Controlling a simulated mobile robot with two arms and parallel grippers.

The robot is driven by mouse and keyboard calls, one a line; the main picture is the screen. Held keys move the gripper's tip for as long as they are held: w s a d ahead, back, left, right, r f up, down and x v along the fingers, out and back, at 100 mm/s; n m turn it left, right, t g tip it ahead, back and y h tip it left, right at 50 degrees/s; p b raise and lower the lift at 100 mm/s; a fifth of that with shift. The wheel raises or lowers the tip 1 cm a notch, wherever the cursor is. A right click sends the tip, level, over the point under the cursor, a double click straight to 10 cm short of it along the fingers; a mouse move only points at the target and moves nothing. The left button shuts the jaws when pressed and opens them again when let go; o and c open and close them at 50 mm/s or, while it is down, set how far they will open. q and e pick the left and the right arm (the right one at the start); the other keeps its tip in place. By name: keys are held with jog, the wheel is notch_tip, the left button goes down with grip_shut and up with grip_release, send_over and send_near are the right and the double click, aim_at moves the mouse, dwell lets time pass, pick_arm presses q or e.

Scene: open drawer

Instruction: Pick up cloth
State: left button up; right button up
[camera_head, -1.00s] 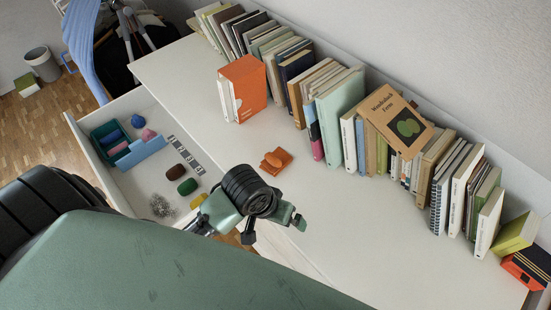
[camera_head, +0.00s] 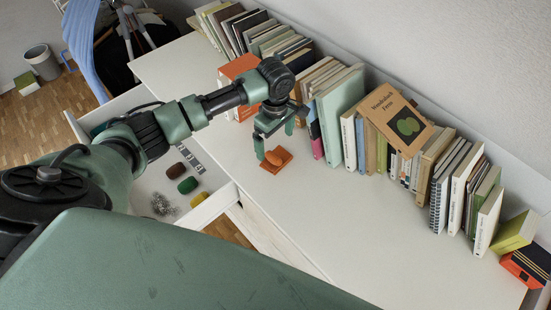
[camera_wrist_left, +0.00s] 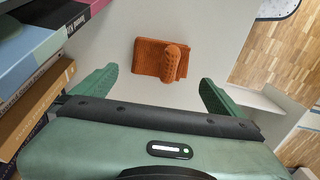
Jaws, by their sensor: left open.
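The cloth (camera_head: 285,156) is a small orange folded piece lying flat on the white top. It also shows in the left wrist view (camera_wrist_left: 148,57), with a ribbed weave. An orange, bumpy oval thing (camera_head: 274,158) lies on it and covers its middle; in the left wrist view it sits toward the right side of the cloth (camera_wrist_left: 174,62). My left gripper (camera_head: 275,139) is open and empty, pointing down over the cloth. In the left wrist view its fingers (camera_wrist_left: 158,80) stand on either side of the cloth, apart from it. My right gripper is not in view.
A row of books (camera_head: 340,110) stands along the back of the top, close beside the gripper. An open drawer (camera_head: 212,207) with small items lies at the left, partly hidden by my arm. The front right of the top (camera_head: 400,240) is clear.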

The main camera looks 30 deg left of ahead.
aim_at(275, 154)
pick_arm(q)
notch_tip(275, 154, down, 7)
jog(key=shift+s+d+f+p, duration=0.1)
jog(key=shift+p, duration=0.55)
jog(key=c, duration=1)
